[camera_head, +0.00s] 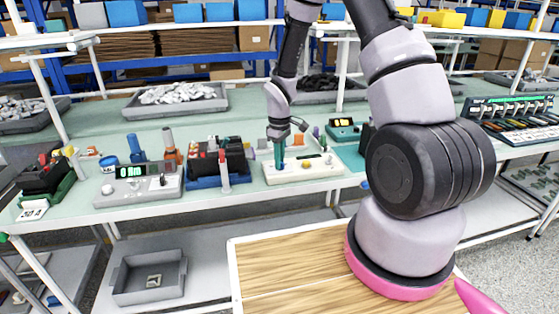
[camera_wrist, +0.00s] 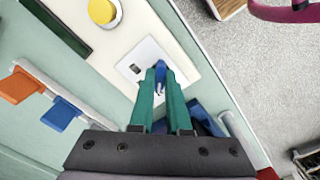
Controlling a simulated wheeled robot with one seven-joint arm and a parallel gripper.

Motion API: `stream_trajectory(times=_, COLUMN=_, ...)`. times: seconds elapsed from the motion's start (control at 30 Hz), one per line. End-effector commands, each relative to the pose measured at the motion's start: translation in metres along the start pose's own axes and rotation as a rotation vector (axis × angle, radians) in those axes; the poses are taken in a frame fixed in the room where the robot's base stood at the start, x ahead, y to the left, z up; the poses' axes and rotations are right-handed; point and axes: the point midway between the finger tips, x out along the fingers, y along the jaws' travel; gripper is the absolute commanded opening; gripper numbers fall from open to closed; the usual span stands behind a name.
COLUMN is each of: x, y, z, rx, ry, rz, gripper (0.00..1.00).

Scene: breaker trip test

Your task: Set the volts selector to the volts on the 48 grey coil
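A white test panel (camera_head: 325,170) with a yellow button (camera_head: 306,165) stands on the bench; the button shows in the wrist view (camera_wrist: 102,11). My gripper (camera_head: 280,164) points down over the panel's left part. In the wrist view, its green fingers (camera_wrist: 160,80) are close together, one on each side of a small blue knob (camera_wrist: 160,70). The knob stands at a light plate (camera_wrist: 145,60) with a small dark mark. The fingers hide part of the plate, and I cannot read a volts scale. I cannot pick out a grey coil marked 48.
Left of the panel, a blue tray (camera_head: 205,183) holds dark and red parts. A grey meter box (camera_head: 140,188) with a green display stands further left. Orange (camera_wrist: 20,85) and blue (camera_wrist: 62,113) tags on a rail lie beside the panel. A teal device (camera_head: 342,130) stands behind.

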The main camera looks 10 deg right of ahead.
Motion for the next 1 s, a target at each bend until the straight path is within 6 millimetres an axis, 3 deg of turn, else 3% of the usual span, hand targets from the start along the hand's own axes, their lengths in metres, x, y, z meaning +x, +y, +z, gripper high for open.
stream_trajectory(times=0.47, x=-0.0005, y=-0.0001, z=-0.0005, rx=0.112, ry=0.0, rz=0.001, gripper=0.0)
stream_trajectory(times=1.0, x=-0.0008, y=0.0, z=-0.0007, rx=0.548, ry=0.001, rz=0.001, gripper=0.0)
